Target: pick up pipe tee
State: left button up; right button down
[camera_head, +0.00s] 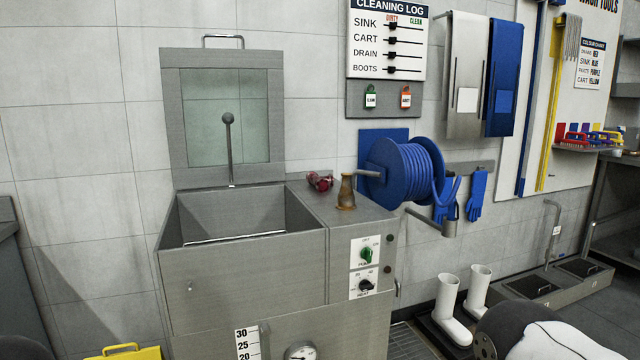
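A small dark red fitting with rounded ends (320,181) lies on the flat steel top of the mixer, just right of the open tank. It may be the pipe tee, but it is too small to tell for sure. Neither of my grippers is in view. Part of my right arm shows at the lower right, far from these objects.
The steel mixer (245,275) has its lid (222,60) raised at the back. A blue hose reel (400,170) hangs close behind the mixer's right side. White boots (450,310) stand on the floor at right. A yellow object (125,353) is at lower left.

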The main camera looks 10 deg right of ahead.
aim_at(322, 184)
jog(key=l+u, duration=0.45)
jog(key=l, duration=1)
jog(key=i+l+u, duration=0.15)
jog(key=l, duration=0.2)
jog(key=i+l+u, duration=0.15)
jog(key=l, duration=0.15)
jog(key=l+u, duration=0.1)
jog(key=l, duration=0.25)
jog(key=i+l+u, duration=0.15)
jog(key=l, duration=0.25)
